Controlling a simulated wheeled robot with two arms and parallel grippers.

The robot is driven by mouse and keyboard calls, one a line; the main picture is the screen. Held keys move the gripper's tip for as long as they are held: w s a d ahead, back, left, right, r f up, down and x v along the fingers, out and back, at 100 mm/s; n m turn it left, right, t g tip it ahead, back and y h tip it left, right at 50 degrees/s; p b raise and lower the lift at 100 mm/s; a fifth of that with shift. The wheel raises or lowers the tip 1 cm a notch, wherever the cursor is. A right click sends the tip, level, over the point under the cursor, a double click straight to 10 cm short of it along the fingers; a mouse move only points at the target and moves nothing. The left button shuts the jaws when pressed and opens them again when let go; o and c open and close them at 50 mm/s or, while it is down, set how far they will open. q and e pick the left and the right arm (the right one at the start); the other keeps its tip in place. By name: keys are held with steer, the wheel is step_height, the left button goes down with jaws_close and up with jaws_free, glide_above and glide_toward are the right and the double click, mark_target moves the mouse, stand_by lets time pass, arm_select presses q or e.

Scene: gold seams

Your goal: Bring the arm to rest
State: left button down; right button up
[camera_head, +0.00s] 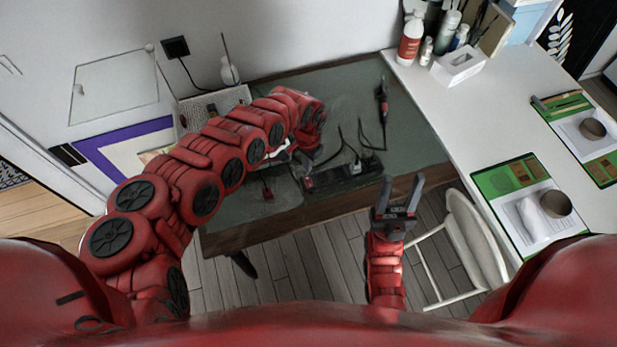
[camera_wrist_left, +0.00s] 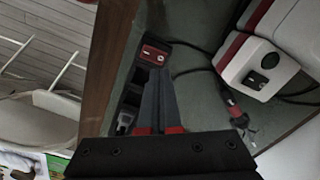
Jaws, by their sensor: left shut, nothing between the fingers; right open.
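My left arm (camera_head: 205,165) comes in from the left and reaches over the green-topped table (camera_head: 345,85). Its hand is mostly hidden behind its own links in the head view. In the left wrist view my left gripper (camera_wrist_left: 160,85) is shut and empty, its dark fingers together above the table. A black power strip (camera_head: 345,175) lies near the front edge, close to that hand; it also shows beside the fingertips in the left wrist view (camera_wrist_left: 132,95). My right gripper (camera_head: 401,191) is open and empty, low in front of the table.
A red and white device (camera_wrist_left: 270,55) stands near the left hand, with cables and a handheld tool (camera_wrist_left: 240,108) beside it. A white counter (camera_head: 440,100) holds bottles, a tissue box (camera_head: 458,68) and green mats. A white chair (camera_head: 475,245) stands right of my right gripper.

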arm_select(q)
steer(key=shift+r, duration=0.6)
